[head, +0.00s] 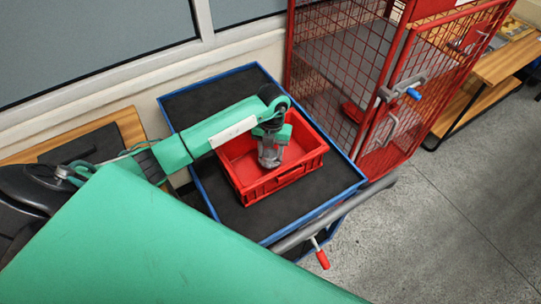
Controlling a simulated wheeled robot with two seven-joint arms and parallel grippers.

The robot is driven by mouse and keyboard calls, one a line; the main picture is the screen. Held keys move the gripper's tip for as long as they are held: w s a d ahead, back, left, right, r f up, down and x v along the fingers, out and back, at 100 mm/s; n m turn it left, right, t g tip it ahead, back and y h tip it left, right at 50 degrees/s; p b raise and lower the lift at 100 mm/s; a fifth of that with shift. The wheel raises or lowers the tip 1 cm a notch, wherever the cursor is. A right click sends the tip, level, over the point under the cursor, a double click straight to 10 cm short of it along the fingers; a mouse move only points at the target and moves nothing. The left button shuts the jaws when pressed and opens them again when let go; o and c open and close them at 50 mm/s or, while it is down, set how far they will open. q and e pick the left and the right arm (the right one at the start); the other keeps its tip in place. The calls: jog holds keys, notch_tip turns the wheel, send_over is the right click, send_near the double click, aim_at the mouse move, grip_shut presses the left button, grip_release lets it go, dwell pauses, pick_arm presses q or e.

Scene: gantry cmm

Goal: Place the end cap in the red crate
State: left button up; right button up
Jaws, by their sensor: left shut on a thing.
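The red crate (307,163) sits on the dark top of a blue-edged cart. My left arm reaches in from the left, and its gripper (269,163) points down inside the outline of the crate's opening. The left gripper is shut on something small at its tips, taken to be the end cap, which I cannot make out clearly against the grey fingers. I cannot tell how far it is above the crate floor. The visible crate floor looks bare. My right gripper is not in view.
The cart (337,196) has free dark surface around the crate and a grey push handle (335,215) at its near side. A red mesh cage (345,75) stands right behind it. A wall is behind; a wooden bench (505,58) is at far right.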

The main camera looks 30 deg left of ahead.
aim_at(271, 153)
pick_arm(q)
notch_tip(271, 153, down, 3)
jog(key=shift+f+p, duration=0.2)
jog(key=shift+p, duration=0.15)
jog(key=shift+f, duration=0.1)
jog(key=shift+f, duration=0.1)
jog(key=o, duration=1.1)
